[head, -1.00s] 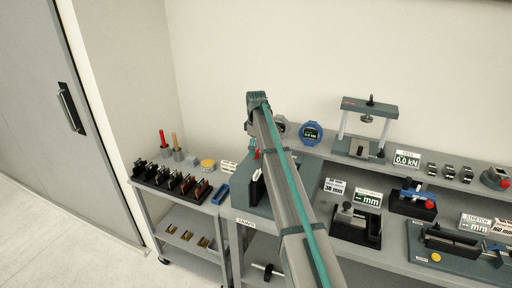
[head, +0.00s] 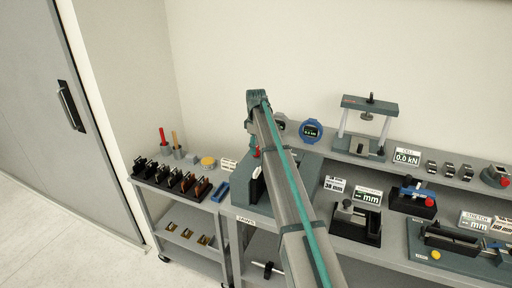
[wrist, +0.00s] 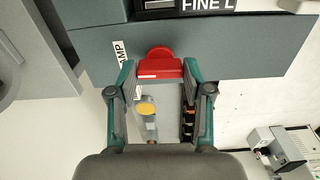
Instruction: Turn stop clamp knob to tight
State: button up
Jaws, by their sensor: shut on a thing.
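The red stop clamp knob (wrist: 159,68) sits at the edge of a dark teal plate in the wrist view. It has a round back part, a red bar in front and a white line on the bar's left. A partly hidden white label ending in "AMP" (wrist: 120,55) is to its left. My gripper (wrist: 157,74) is shut on the knob, with one finger on either side of the bar. In the head view a bit of red (head: 257,153) shows beside my arm, which hides my fingers and most of the fixture.
In the head view, a cart (head: 195,218) with black holders stands left of the bench. A round blue gauge (head: 311,131) and a press frame (head: 370,104) stand behind my arm.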

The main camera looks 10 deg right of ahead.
jog(key=m+b, duration=0.1)
jog(key=m, duration=0.3)
jog(key=shift+f, duration=0.1)
jog(key=m+b, duration=0.1)
jog(key=m, duration=0.3)
jog(key=shift+m, duration=0.4)
jog(key=m+b, duration=0.1)
jog(key=m, duration=0.3)
jog(key=shift+m, duration=0.3)
jog(key=shift+m+b, duration=0.35)
jog(key=shift+m, duration=1.65)
jog(key=o, duration=1.2)
jog(key=shift+c, duration=0.2)
jog(key=shift+r, duration=0.2)
